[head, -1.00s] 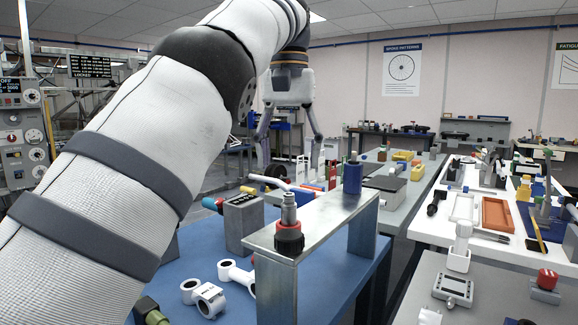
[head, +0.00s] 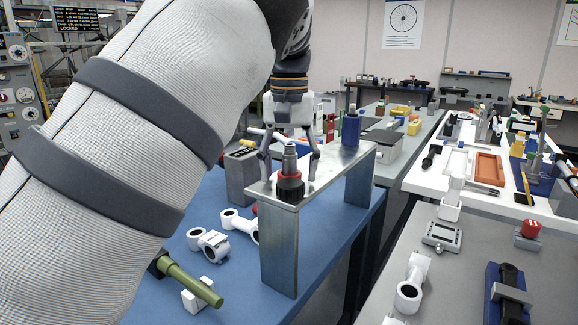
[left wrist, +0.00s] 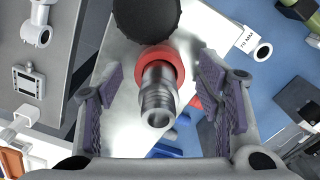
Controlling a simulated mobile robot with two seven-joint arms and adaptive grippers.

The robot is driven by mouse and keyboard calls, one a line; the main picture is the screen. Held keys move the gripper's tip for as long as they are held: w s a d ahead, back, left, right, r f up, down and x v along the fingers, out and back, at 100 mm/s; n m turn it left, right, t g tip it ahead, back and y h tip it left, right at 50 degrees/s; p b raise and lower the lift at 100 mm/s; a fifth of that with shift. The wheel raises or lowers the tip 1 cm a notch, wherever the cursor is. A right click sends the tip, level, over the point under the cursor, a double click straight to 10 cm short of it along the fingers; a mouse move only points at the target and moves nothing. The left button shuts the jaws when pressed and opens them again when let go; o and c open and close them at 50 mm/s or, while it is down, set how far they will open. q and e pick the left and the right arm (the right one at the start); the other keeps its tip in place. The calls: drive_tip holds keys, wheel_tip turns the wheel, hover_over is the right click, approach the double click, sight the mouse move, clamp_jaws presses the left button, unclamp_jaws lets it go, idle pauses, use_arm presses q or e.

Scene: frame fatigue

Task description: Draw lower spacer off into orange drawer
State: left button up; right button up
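A stepped metal post (head: 290,158) stands upright on the silver bridge-shaped stand (head: 279,245), with a red ring around it above a black ribbed base (head: 290,188). In the left wrist view, the metal post (left wrist: 158,97), red ring (left wrist: 170,58) and black base (left wrist: 147,15) lie ahead of the fingers. I cannot tell which part is the lower spacer. My left gripper (head: 290,165) is open, its fingers either side of the post, with gaps showing in the left wrist view (left wrist: 158,108). An orange tray (head: 489,167), perhaps the drawer, lies on the white table. My right gripper is out of view.
A blue cylinder (head: 351,128) stands near the stand's far end. White link parts (head: 208,242) and a green-handled tool (head: 190,283) lie on the blue bench. A grey bench with a small meter (head: 442,236) is at right, across a gap.

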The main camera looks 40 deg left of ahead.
use_arm(q)
drive_tip(key=c, duration=1.1)
drive_tip(key=shift+r, duration=4.55)
drive_tip(key=shift+r, duration=0.1)
wheel_tip(320, 180, up, 2)
drive_tip(key=shift+w+r, duration=0.1)
drive_tip(key=shift+r, duration=0.8)
